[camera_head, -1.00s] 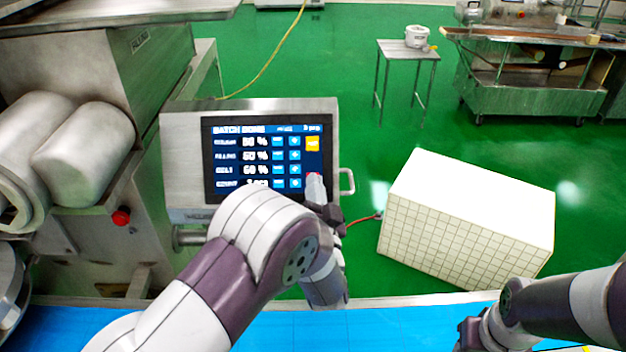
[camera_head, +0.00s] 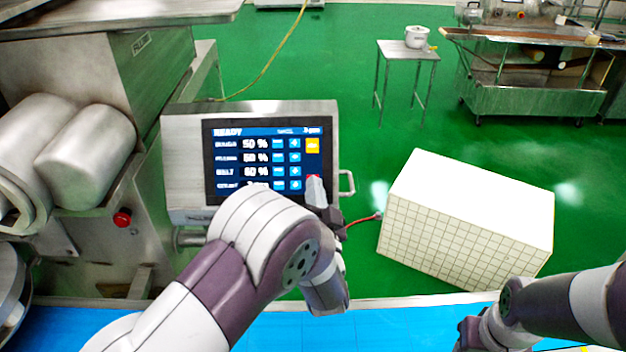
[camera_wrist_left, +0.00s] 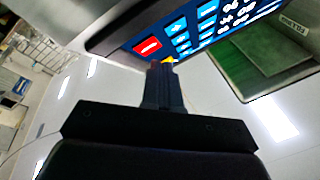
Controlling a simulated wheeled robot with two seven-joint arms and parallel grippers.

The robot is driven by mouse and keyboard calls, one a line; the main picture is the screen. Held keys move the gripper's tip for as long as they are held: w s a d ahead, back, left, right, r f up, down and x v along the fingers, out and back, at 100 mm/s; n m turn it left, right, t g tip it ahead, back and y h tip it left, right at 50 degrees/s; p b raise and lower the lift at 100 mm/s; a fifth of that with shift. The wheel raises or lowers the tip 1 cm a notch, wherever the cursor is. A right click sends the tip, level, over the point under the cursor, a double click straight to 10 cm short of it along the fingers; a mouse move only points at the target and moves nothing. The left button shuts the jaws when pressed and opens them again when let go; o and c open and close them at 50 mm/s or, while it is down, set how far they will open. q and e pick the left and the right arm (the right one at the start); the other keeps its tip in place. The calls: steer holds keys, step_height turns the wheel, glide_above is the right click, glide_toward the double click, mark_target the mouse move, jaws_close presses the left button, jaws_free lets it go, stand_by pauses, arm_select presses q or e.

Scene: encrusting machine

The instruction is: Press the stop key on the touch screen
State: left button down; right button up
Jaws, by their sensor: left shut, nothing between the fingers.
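The touch screen (camera_head: 230,165) is lit blue on a steel panel left of centre in the head view, with "READY" in its header. A red key (camera_head: 313,178), taken as the stop key, shows at its lower right, partly covered by my left gripper (camera_head: 317,190). The red key (camera_wrist_left: 148,47) is plain in the left wrist view, just above and left of the shut, empty fingertips (camera_wrist_left: 162,68). Whether the fingertips touch the screen I cannot tell. My right gripper (camera_head: 468,332) is partly visible at the lower right; its fingers are unclear.
A yellow key (camera_head: 312,146) sits above the red key. A panel handle (camera_head: 347,182) projects at the right. A red knob (camera_head: 122,218) is on the machine at left. A large white box (camera_head: 470,210) stands on the green floor at right.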

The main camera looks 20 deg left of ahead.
arm_select(q)
steer(key=s+p, duration=0.1)
steer(key=s+r+p, duration=0.1)
steer(key=s+d+r+p, duration=0.1)
steer(key=s, duration=0.1)
steer(key=shift+d+r, duration=0.1)
steer(key=shift+r, duration=0.15)
stand_by(0.8)
